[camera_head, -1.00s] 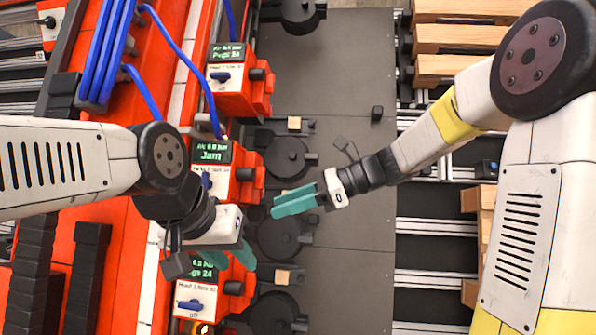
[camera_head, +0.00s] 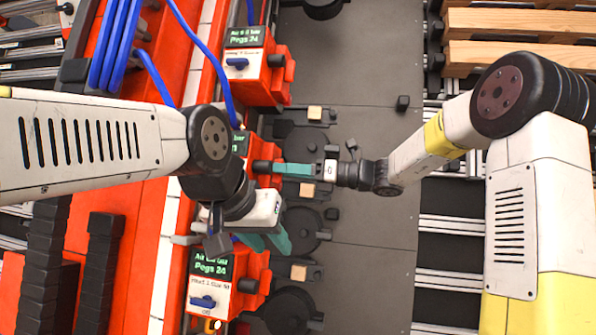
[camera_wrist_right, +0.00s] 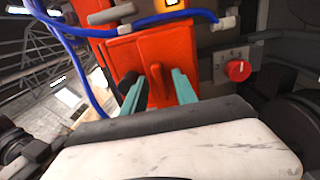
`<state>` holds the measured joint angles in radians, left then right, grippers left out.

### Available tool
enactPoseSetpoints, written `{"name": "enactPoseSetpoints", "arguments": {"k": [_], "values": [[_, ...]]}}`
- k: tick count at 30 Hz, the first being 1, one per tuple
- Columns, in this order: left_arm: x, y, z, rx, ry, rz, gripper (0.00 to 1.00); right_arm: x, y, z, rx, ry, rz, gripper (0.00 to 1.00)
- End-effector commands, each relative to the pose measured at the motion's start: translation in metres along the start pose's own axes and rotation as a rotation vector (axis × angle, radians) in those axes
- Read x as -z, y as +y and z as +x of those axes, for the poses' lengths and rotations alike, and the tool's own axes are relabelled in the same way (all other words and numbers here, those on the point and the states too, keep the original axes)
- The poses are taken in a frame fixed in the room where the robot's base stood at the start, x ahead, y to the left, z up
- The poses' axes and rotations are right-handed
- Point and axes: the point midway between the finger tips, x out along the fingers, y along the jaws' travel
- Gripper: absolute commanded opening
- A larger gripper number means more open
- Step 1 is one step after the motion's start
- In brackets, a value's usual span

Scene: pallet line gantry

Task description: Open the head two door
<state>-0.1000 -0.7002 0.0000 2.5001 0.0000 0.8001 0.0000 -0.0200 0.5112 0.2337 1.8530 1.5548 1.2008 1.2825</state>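Three red heads stand in a row on the left machine. The middle red head (camera_head: 261,150) is partly hidden by my left arm; only the edge of its display shows. A black knob (camera_head: 262,167) sticks out of its right side. My right gripper (camera_head: 292,170) points left at this knob, its tips close to it. My left gripper (camera_head: 268,242) is open and empty, just above the lower head.
The upper head (camera_head: 250,75) and lower head (camera_head: 218,285) have displays reading Pegs 24. Blue hoses (camera_head: 200,45) run above the machine. The grey plate (camera_head: 365,230) carries round black holders with wooden blocks. A red knob (camera_wrist_right: 237,70) sits on a grey panel.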

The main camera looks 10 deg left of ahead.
Motion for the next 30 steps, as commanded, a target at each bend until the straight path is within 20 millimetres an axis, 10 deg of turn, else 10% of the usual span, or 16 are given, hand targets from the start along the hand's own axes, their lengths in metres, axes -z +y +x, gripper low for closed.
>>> {"name": "enactPoseSetpoints", "arguments": {"k": [8,13,30], "values": [[0.0,0.0,0.0001,0.0,0.0,0.0,0.36,0.0001,-0.0002,0.0018,0.001,0.001,0.0,0.35],[0.0,0.0,0.0001,0.0,0.0,0.0,0.36,0.0002,-0.0001,0.0017,0.001,0.001,0.0,0.01],[0.0,0.0,0.0001,0.0,0.0,0.0,0.36,0.0005,-0.0003,0.0014,0.001,0.001,0.0,0.0]]}}
